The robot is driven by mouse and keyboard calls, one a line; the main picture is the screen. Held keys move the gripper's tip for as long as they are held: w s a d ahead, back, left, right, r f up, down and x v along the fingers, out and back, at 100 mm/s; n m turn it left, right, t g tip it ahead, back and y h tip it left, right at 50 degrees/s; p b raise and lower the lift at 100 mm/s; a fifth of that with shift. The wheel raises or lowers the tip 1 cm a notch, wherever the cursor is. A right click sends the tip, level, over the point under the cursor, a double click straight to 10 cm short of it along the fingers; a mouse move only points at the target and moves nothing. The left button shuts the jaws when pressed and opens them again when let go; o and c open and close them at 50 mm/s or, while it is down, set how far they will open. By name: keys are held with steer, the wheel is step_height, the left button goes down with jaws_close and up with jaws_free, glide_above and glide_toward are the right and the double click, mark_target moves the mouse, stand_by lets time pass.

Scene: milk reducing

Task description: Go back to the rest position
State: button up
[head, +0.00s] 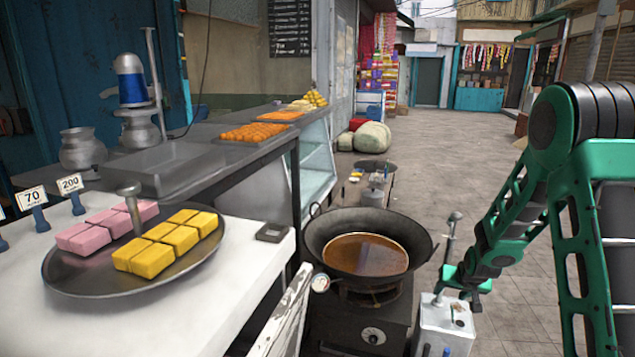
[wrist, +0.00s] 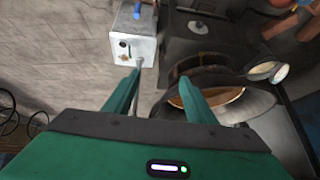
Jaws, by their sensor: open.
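My gripper (head: 464,280) hangs at the end of my green arm, just above a metal box and right of the wok. In the wrist view my gripper (wrist: 160,82) shows two green fingers spread apart, with nothing visibly clamped between them. A thin metal utensil with a rounded top (head: 453,218) stands upright beside my gripper, over the box. In the wrist view a thin rod shows close to the left finger; I cannot tell whether they touch. The metal box (head: 445,328) also shows ahead of the fingers in the wrist view (wrist: 134,45).
A dark wok (head: 318,232) with brown liquid (head: 366,254) sits on a stove (head: 355,325) left of my gripper. A white counter (head: 215,300) holds a round tray (head: 75,287) of pink and yellow sweets. The paved street (head: 500,170) behind and right is mostly clear.

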steer(key=s+d+r+g, duration=0.2)
steer(key=s+d+r, duration=0.2)
steer(key=s+r, duration=0.65)
steer(key=s+a+r+m+g, duration=0.1)
steer(key=s+r, duration=0.2)
steer(key=s, duration=0.8)
steer(key=s+a+r+m+g, duration=0.1)
steer(key=s+r+g, duration=0.1)
steer(key=s, duration=1)
steer(key=s+a+r+m+g+y, duration=0.1)
steer(key=s+r, duration=0.3)
steer(key=s, duration=0.7)
steer(key=shift+s+a+r+g, duration=0.15)
steer(key=shift+s+r+g, duration=0.05)
steer(key=shift+r+g, duration=0.1)
